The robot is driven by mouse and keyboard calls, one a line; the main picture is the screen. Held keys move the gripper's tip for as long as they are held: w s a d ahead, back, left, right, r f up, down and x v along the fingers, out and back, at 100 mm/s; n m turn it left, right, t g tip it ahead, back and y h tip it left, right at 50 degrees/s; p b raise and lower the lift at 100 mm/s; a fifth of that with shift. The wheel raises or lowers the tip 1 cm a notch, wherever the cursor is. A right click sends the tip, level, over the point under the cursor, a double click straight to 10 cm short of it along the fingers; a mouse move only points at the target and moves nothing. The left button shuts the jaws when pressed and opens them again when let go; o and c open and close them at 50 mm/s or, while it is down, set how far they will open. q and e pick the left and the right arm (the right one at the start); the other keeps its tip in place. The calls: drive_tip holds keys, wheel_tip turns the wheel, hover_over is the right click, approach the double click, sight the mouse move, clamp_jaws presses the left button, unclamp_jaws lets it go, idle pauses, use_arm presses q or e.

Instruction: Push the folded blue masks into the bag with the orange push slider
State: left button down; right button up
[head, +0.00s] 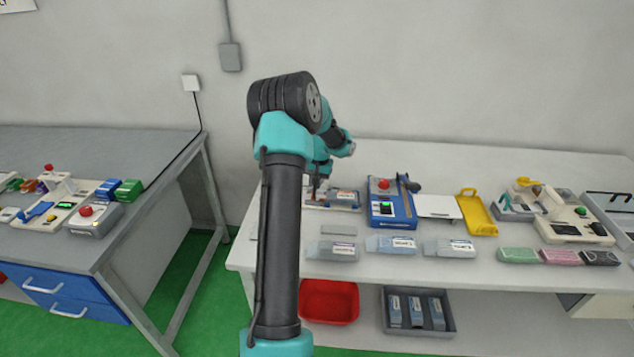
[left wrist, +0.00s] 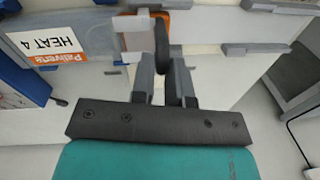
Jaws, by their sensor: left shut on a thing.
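My left gripper (head: 317,186) is over the light fixture (head: 332,208) at the left of the white table, partly hidden by my own arm. In the left wrist view, its fingers (left wrist: 165,68) are shut on the dark upright handle (left wrist: 162,42) of the orange push slider (left wrist: 181,22). A pale plate (left wrist: 132,40) stands beside the handle. A clear bag with a white and orange "HEAT 4" label (left wrist: 62,46) lies to the left in that view; the label also shows on the fixture in the head view (head: 345,195). I cannot make out the folded blue masks.
A blue machine with a red button (head: 390,205) stands right of the fixture. A yellow tray (head: 477,213) is farther right. Several labelled packs line the front, including this one (head: 391,245). A red bin (head: 329,301) and grey bin (head: 418,312) sit below.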

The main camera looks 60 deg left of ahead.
sight(322, 193)
use_arm(q)
drive_tip(key=c, duration=1.1)
unclamp_jaws()
drive_tip(key=shift+w+d, duration=0.15)
drive_tip(key=shift+w, duration=0.1)
drive_tip(key=shift+r, duration=0.15)
wheel_tip(322, 193, up, 17)
drive_tip(key=w+d, duration=0.1)
drive_tip(key=shift+w+d, duration=0.1)
drive_tip(key=shift+d, duration=0.05)
